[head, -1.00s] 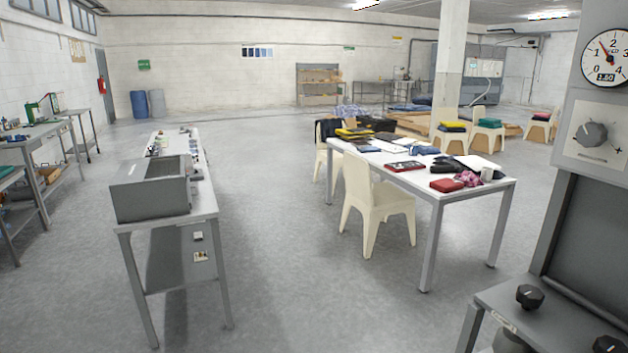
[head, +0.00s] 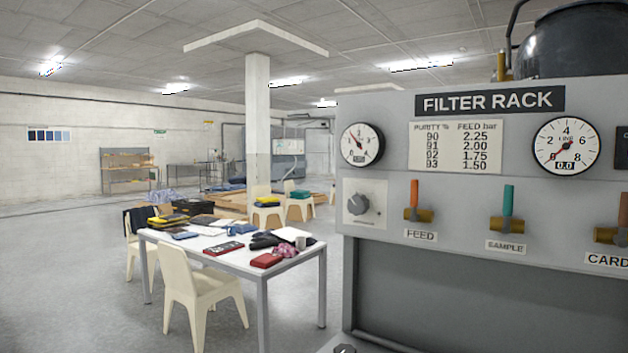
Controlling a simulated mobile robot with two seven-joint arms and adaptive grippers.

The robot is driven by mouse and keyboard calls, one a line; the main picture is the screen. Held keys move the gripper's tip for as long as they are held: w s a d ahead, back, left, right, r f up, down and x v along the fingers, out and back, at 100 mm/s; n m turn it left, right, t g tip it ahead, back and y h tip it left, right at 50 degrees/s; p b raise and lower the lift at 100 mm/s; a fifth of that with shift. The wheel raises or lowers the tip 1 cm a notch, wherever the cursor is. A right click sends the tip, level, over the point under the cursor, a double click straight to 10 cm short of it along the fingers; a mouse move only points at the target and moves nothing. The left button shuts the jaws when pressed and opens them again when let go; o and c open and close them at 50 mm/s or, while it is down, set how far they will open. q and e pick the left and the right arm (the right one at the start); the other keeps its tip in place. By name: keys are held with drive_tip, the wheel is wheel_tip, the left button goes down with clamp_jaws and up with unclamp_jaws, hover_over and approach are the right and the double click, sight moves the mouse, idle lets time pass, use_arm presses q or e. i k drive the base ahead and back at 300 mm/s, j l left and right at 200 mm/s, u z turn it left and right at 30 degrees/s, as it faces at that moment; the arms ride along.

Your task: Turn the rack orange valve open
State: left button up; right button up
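The grey filter rack (head: 384,219) fills the right side of the head view under a "FILTER RACK" sign. An orange-handled valve (head: 413,197) with a brass body sits above the FEED label, its handle upright. A green-handled valve (head: 508,204) sits above the SAMPLE label, also with its handle upright. Neither of my grippers is in view.
A round gauge (head: 361,144) and a knob (head: 358,204) are on the rack's left part. A second gauge (head: 566,145) reads 0.0. A white table (head: 206,244) with clutter and a cream chair (head: 196,285) stand left of the rack. Open floor lies at the lower left.

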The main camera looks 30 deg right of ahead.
sight(414, 198)
drive_tip(key=z, duration=1.5)
